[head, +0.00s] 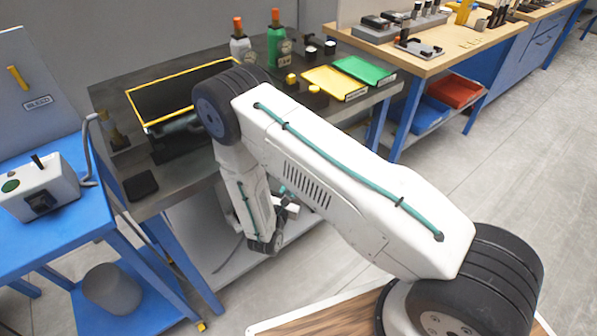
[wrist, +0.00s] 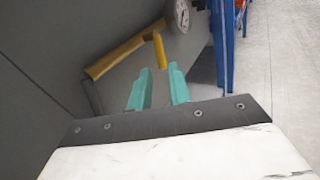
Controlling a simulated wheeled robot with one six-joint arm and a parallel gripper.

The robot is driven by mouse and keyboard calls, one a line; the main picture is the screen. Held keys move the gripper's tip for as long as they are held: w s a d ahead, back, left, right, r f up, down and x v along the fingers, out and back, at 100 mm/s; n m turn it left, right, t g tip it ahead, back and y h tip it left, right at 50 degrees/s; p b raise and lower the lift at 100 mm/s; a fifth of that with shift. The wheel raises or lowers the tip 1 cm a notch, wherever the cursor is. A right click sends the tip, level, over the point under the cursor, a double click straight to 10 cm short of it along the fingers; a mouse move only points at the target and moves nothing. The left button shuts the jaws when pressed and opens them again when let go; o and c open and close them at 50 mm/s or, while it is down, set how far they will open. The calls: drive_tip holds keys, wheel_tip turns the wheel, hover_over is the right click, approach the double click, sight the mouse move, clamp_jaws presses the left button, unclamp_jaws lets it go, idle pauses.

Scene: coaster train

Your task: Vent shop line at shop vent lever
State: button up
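In the wrist view, my gripper (wrist: 160,80) has its two teal fingers apart with a gap between them. A short yellow handle (wrist: 159,50) shows just beyond the fingertips, in line with the gap. I cannot tell whether it is the shop vent lever or how far off it is. A longer yellow bar (wrist: 122,54) runs slantwise to its left. A round white gauge (wrist: 182,14) is above right. In the head view, my gripper is low by the bench front, mostly hidden behind my arm. A yellow lever (head: 18,77) stands on the left panel above a BLEED label (head: 38,103).
A grey bench (head: 146,207) holds a yellow-rimmed black bin (head: 137,110), bottles, a yellow tray (head: 331,82) and a green tray (head: 364,70). A blue table (head: 55,240) with a control box (head: 38,188) is at left. The floor (head: 500,150) at right is clear.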

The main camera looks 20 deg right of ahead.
drive_tip(key=x, duration=0.7)
clamp_jaws()
